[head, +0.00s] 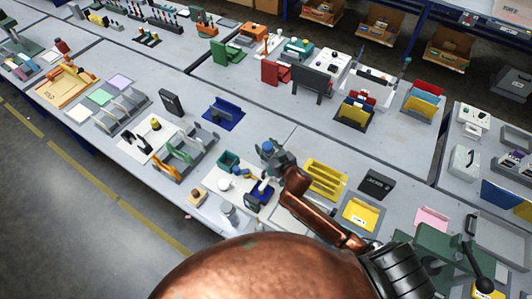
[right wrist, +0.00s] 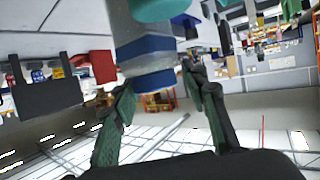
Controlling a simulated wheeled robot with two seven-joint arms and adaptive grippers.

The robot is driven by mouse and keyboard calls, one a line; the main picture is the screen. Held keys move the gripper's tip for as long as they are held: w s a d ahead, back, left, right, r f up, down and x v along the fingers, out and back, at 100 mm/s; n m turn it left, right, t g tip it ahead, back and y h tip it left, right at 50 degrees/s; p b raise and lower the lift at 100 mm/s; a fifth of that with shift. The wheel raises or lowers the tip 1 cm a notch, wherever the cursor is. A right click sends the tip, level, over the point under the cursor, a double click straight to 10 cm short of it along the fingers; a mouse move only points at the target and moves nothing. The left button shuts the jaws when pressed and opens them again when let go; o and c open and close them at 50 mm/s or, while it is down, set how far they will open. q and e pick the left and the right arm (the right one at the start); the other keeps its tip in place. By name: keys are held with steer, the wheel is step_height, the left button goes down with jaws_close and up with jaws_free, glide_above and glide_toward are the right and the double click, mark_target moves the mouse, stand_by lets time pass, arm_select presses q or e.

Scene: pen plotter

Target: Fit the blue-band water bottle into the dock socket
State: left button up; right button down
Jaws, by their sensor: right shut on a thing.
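The blue-band water bottle (right wrist: 148,60), pale grey with blue bands, stands between the fingers of my right gripper (right wrist: 165,88) in the right wrist view. The gripper is shut on it. A teal shape (right wrist: 152,8) lies beyond the bottle at the top edge; I cannot tell what it is. In the head view my right gripper (head: 270,158) is over the white board at the table's front, and the bottle is hard to make out there. A dark blue box-like holder (head: 258,198), probably the dock, is just below the gripper. My left gripper is not in view.
A teal bin (head: 228,160) is left of the gripper, and a grey cylinder (head: 228,211) stands near the front edge. A yellow rack (head: 325,178) and a yellow tray (head: 361,214) lie to the right. A blue holder (head: 224,113) sits farther back with bare tabletop around it.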

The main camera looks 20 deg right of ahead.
steer(key=shift+f, duration=1.7)
steer(key=c, duration=1.2)
jaws_free()
steer(key=shift+s+f+b, duration=0.1)
steer(key=shift+f+b, duration=0.05)
steer(key=shift+b, duration=0.15)
steer(key=shift+o, duration=0.2)
